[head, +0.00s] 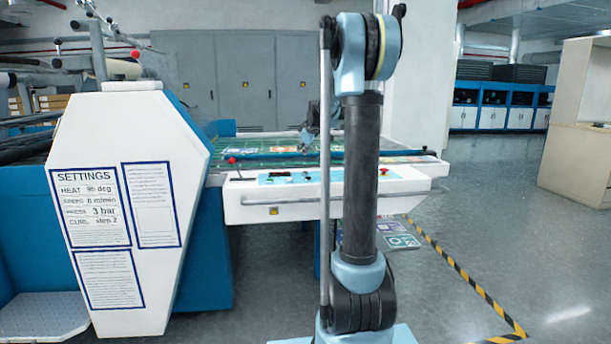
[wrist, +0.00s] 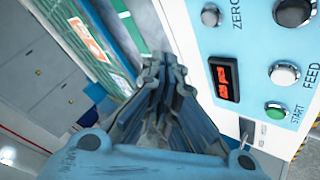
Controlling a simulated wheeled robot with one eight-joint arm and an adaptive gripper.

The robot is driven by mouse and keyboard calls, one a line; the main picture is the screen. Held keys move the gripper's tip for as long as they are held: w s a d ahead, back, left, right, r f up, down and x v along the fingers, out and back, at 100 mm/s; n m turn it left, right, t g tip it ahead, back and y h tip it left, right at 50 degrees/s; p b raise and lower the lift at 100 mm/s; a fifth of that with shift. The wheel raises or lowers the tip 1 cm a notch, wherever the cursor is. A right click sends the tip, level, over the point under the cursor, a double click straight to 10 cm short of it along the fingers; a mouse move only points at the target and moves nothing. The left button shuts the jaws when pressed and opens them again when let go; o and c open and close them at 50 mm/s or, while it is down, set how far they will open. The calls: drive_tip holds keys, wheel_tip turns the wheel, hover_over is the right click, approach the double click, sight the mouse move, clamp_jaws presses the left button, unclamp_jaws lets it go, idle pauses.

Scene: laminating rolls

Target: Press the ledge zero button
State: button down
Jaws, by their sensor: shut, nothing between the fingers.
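The zero button (wrist: 210,15) is a small dark grey round button on the light blue control panel (wrist: 250,55), beside the printed word ZERO. It shows near the top of the wrist view. My gripper (wrist: 165,68) is shut and empty, its fingertips left of the zero button and the panel's red-digit display (wrist: 223,80), apart from the button in the picture. In the head view the panel lies on the white ledge (head: 250,208) of the machine, its buttons too small to tell apart. My gripper (head: 308,138) is above and behind the ledge there, partly hidden by my arm.
The panel also has a black knob (wrist: 293,12), a white FEED button (wrist: 285,73) and a green START button (wrist: 277,112). A dark blue bar (head: 270,156) with a red end runs behind the ledge. A white settings board (head: 135,280) stands left. Open floor lies right.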

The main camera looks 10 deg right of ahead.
drive_tip(key=shift+f, duration=3.1)
drive_tip(key=shift+f, duration=0.7)
drive_tip(key=shift+r, duration=0.8)
drive_tip(key=shift+r, duration=2.55)
drive_tip(key=shift+s, duration=0.15)
